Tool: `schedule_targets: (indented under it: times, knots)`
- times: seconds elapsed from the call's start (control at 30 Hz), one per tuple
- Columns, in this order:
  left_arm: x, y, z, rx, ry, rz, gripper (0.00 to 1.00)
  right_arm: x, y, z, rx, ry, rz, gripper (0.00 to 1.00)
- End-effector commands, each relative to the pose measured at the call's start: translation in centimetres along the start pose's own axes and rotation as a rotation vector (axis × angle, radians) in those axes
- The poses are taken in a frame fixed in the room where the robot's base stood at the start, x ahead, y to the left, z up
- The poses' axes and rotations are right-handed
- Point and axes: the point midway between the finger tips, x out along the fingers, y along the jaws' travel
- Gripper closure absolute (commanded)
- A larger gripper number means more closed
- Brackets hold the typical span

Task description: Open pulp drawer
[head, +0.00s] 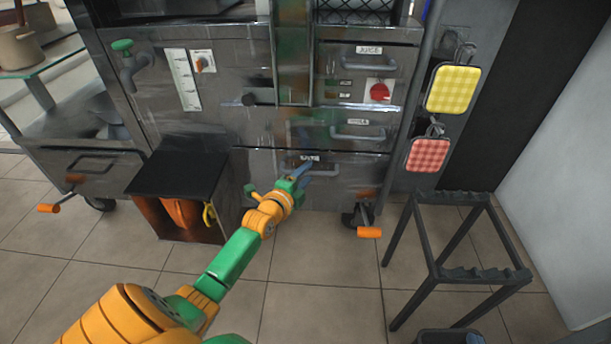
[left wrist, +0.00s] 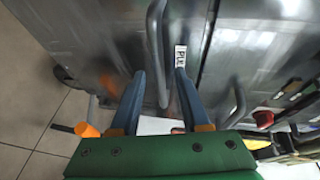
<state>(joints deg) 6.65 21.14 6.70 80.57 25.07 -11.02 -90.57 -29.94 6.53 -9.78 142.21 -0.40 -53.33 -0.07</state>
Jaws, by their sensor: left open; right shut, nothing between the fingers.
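The pulp drawer (head: 350,190) is the low grey drawer of the metal press and looks closed. Its grey bar handle (head: 340,174) is partly hidden behind my left gripper (head: 308,170). In the left wrist view the drawer's handle (left wrist: 156,45) runs down between the two blue fingers of my left gripper (left wrist: 160,82). The fingers are open, one on each side of the bar, and I cannot tell whether either touches it. A white label (left wrist: 180,56) reading "PUL" is beside the right finger. My right gripper is not in view.
Above are a middle drawer (head: 358,132) and a juice drawer (head: 368,60) with a red button (head: 379,91). A black-topped box (head: 180,174) stands left of my arm. A dark metal stand (head: 455,250) is on the right. Tiled floor is free in front.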

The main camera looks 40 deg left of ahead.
Motion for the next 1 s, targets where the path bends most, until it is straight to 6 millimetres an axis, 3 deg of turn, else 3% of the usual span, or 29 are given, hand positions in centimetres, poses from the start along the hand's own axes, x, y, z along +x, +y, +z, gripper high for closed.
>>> schedule_targets:
  times: [0.07,0.23,0.27,1.0]
  knots:
    - [0.00,-0.01,0.00,0.000,0.000,0.000,0.54,0.00,0.00,0.01,0.000,-0.001,0.000,1.00]
    - [-0.01,0.00,0.00,0.000,0.000,0.000,0.97,0.00,0.01,0.04,0.000,-0.002,0.000,1.00]
    - [-0.01,0.00,0.00,0.000,0.000,0.000,1.00,0.00,0.01,0.04,0.000,-0.002,0.000,1.00]
    - [-0.02,0.03,0.00,-0.001,0.000,0.001,1.00,0.01,0.01,0.07,0.001,-0.003,0.000,1.00]
